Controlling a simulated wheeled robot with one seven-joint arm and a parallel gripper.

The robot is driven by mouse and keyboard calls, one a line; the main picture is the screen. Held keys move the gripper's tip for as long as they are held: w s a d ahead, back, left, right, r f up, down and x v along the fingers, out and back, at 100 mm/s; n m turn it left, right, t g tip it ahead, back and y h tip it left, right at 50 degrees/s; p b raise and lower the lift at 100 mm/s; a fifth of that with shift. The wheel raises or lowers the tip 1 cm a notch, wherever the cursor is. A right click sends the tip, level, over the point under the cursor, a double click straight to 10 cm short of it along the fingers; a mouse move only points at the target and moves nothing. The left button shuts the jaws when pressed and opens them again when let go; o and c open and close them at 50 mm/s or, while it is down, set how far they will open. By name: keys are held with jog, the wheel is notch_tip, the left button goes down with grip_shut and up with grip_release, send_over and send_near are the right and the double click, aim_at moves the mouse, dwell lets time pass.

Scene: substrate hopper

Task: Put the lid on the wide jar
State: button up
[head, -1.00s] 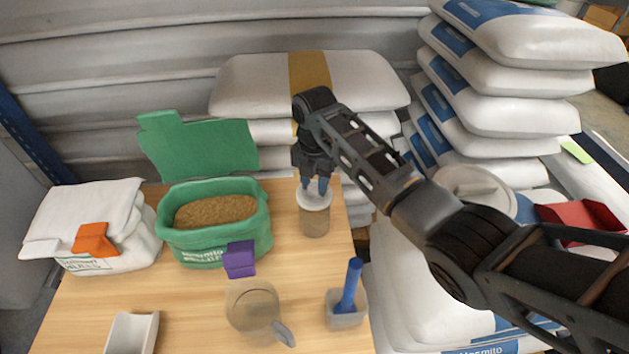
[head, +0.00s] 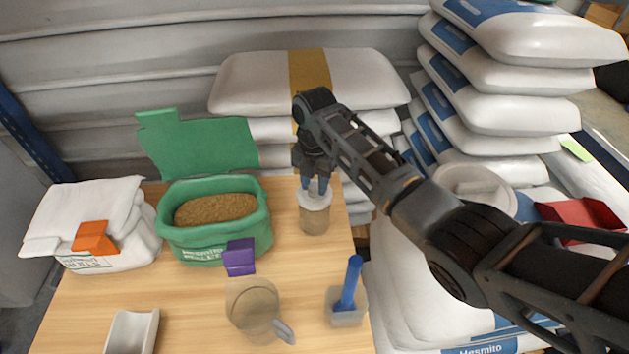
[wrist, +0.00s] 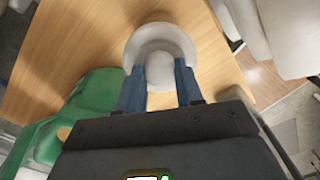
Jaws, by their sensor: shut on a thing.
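The wide jar (head: 314,219) is a clear jar with brown contents, upright at the back right of the table. The white round lid (head: 316,200) is at the jar's mouth; from this angle I cannot tell whether it is fully seated. In the wrist view the lid (wrist: 144,36) is a pale disc with a raised knob (wrist: 160,71). My gripper (head: 316,187) points down over the jar, its blue fingers shut on the lid's knob. In the wrist view the fingers (wrist: 160,80) stand on both sides of the knob. The jar is hidden under the lid there.
A green bag of pellets (head: 197,248) with a purple clip (head: 239,257) stands left of the jar. A clear pitcher (head: 251,310) and a small container with a blue-handled tool (head: 350,285) are in front. A white bag (head: 120,240) and white scoop (head: 132,332) are left.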

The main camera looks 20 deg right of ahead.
jog(key=shift+f, duration=0.4)
dwell(0.5)
jog(key=o, duration=1.1)
jog(key=shift+r, duration=0.1)
jog(key=shift+r, duration=3.85)
